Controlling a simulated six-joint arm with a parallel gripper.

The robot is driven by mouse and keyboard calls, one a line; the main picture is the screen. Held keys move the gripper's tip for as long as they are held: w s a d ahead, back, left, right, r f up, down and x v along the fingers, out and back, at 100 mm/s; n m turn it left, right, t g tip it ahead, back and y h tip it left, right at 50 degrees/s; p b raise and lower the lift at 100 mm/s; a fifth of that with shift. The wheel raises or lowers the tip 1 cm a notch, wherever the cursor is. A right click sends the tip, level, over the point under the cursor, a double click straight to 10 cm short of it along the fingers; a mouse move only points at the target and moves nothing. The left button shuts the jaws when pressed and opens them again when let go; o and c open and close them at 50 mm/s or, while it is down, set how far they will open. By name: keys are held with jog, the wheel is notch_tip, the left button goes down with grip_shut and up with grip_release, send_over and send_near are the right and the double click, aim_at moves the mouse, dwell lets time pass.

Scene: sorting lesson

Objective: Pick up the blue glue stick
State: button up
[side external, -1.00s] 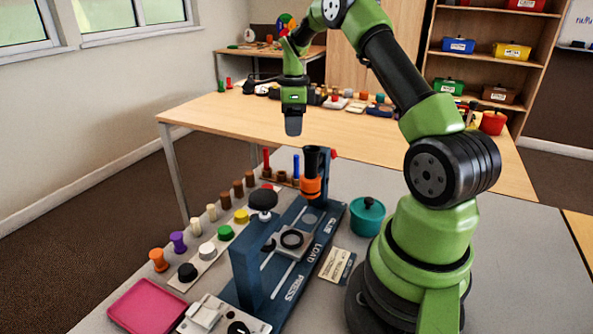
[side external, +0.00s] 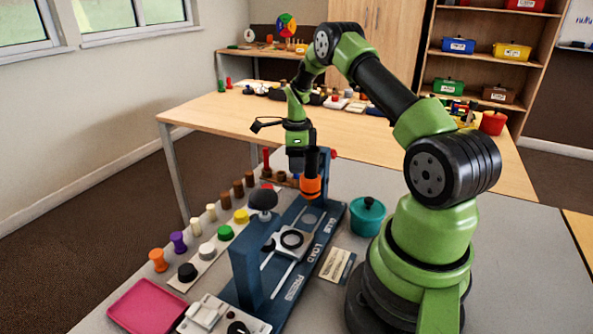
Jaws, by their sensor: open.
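The blue glue stick (side external: 296,176) stands at the far end of the row of small items. Only a small blue patch of it shows, below my gripper (side external: 297,166). My gripper points down and is open, in front of or over the stick. It hides most of the stick, and I cannot tell whether the stick is between the fingers. A red stick (side external: 266,161) stands upright just left of it.
A teal pot (side external: 367,217) stands further right. Coloured pegs and knobs (side external: 178,241) line the left side. A pink tray (side external: 146,306) lies at the front left.

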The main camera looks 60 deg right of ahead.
jog(key=shift+c, duration=0.4)
grip_shut()
jog(key=shift+r, duration=0.15)
notch_tip(320, 180, up, 14)
jog(key=shift+r, duration=0.15)
dwell(0.5)
